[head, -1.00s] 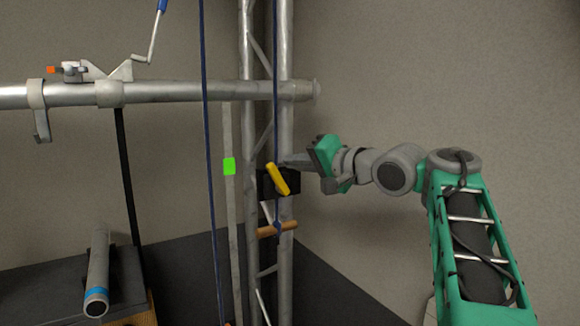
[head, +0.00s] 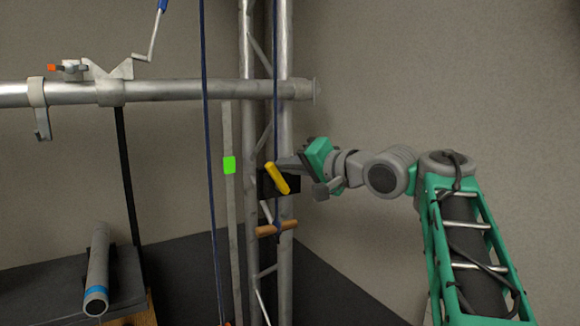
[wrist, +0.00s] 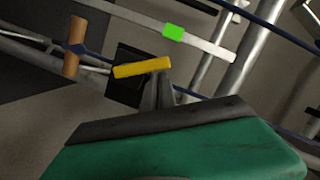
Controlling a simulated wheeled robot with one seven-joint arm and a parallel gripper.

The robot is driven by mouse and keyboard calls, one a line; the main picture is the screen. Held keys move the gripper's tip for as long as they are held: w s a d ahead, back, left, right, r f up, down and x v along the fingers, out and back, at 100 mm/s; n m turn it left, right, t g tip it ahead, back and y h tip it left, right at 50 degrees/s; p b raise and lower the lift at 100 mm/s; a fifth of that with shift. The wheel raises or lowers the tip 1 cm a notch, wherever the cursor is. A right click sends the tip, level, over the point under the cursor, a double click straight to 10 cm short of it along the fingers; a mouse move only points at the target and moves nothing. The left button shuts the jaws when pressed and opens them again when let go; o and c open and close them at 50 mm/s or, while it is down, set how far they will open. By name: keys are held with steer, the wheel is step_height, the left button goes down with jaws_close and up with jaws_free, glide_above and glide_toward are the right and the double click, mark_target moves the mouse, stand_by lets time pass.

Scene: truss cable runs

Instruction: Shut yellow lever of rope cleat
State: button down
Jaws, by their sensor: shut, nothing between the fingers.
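The yellow lever (head: 277,178) sits on the black rope cleat (head: 294,184), which is fixed to the metal truss. In the head view the lever slants, its upper end to the left and its lower end to the right. My gripper (head: 279,161) is shut and empty, its fingertips close to the lever's upper part on the right side. In the wrist view the yellow lever (wrist: 143,67) lies across the tips of the closed fingers (wrist: 158,88). I cannot tell whether they touch. The fingers and lever hide part of the black cleat (wrist: 124,88).
A blue rope (head: 276,60) runs down the truss to a wooden handle (head: 290,227) below the cleat. Another blue rope (head: 208,130) and a grey strip with a green marker (head: 229,165) hang to the left.

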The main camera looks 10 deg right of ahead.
steer(key=shift+a+f, duration=0.1)
steer(key=shift+a, duration=0.05)
steer(key=n+b, duration=0.1)
steer(key=a+n+h+b, duration=0.1)
steer(key=a+f+n+b, duration=0.1)
steer(key=n, duration=0.1)
steer(key=shift+s+a+b, duration=0.1)
steer(key=shift+s+b, duration=0.2)
steer(key=shift+s, duration=0.1)
steer(key=s+d+r+n+h, duration=0.2)
steer(key=s+r, duration=0.3)
steer(key=s, duration=0.4)
steer(key=shift+s+n, duration=0.25)
steer(key=shift+n, duration=0.55)
steer(key=shift+d, duration=0.1)
